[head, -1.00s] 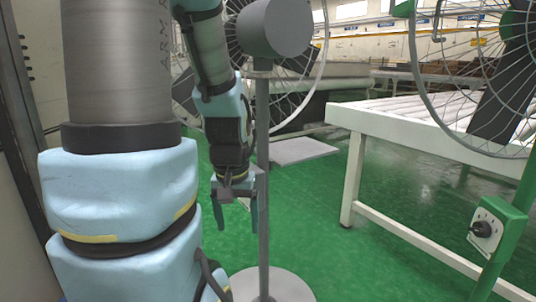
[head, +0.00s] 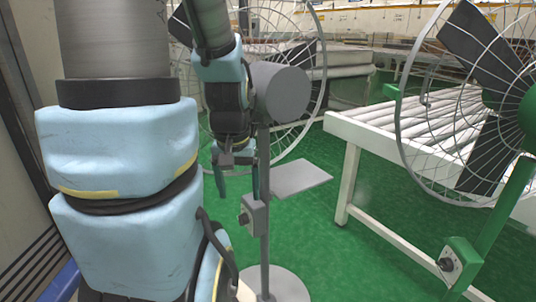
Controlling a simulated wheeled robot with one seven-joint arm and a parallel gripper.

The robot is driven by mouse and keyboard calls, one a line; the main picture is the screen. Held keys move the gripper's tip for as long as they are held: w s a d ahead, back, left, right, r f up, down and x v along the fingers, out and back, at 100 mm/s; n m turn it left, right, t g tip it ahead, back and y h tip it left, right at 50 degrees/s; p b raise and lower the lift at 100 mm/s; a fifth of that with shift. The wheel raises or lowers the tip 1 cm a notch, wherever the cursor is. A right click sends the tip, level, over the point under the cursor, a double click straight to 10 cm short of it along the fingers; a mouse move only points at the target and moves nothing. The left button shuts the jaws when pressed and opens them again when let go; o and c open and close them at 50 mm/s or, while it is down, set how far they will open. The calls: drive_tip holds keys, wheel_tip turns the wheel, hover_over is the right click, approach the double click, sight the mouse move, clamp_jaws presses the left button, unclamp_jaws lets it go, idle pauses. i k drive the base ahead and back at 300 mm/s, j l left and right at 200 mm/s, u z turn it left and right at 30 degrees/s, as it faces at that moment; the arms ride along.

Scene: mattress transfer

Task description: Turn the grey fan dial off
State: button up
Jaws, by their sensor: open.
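The grey fan stands on a grey pole (head: 264,260), with its round motor housing (head: 281,92) and wire cage at the top. Its grey control box (head: 255,217) is partway down the pole, and a small dark dial (head: 243,218) faces left on it. The dial is small, so its setting cannot be told. My gripper (head: 238,184) is open and empty, fingers pointing down. It appears just above the control box in the picture, left of the pole; the gap in depth is unclear.
A green fan (head: 500,205) with its own box and dial (head: 447,263) stands at the right. A white roller table (head: 385,140) is behind it. A flat grey plate (head: 300,178) lies on the green floor (head: 330,245). My arm fills the left.

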sight(243, 219)
drive_tip(key=l+u, duration=0.1)
drive_tip(key=u, duration=0.35)
drive_tip(key=k+u, duration=0.15)
drive_tip(key=u, duration=0.3)
drive_tip(key=k+u, duration=0.1)
drive_tip(key=u, duration=0.35)
drive_tip(key=k+l+u, duration=0.1)
drive_tip(key=u, duration=0.35)
